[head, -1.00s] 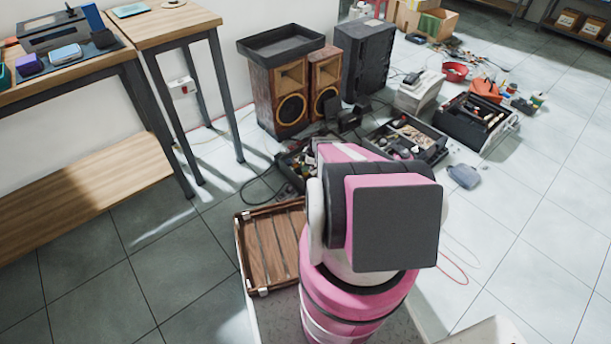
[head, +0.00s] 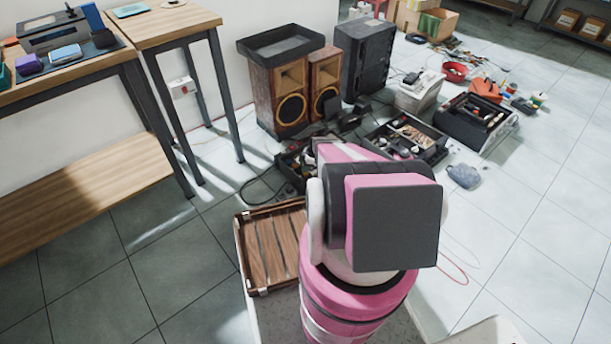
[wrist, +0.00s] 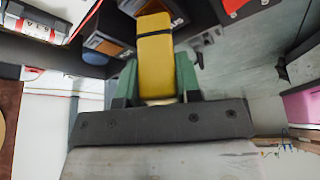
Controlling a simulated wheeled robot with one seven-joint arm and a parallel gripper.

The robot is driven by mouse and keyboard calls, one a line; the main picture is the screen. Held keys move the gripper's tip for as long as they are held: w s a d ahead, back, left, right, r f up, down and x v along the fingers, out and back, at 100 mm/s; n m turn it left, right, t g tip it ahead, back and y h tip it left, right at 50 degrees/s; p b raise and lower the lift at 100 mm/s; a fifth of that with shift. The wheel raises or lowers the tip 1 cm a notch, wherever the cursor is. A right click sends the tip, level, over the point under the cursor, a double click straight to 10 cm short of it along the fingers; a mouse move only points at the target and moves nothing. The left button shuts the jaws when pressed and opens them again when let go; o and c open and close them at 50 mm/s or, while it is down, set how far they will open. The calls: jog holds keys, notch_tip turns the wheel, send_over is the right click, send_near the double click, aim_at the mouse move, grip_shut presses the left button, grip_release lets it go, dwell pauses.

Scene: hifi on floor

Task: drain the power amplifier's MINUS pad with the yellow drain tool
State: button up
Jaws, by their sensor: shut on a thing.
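The yellow drain tool (wrist: 156,65) is held upright in the wrist view between the green fingers of my gripper (wrist: 153,88). My gripper is shut on it. The tool's upper end lies in front of a dark chassis with block-shaped parts (wrist: 104,42). I cannot tell whether the tool touches anything there. In the head view my pink arm hides the gripper and the tool. An open dark chassis (head: 291,158) shows partly behind the arm, and another open dark case (head: 432,150) is to its right. I cannot tell which is the power amplifier, and no MINUS pad is readable.
A brown slatted crate (head: 268,247) lies left of my arm. A grey-blue cloth (head: 463,176) is on the floor. Clear tiles lie at right.

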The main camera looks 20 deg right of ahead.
jog(key=shift+r, duration=4)
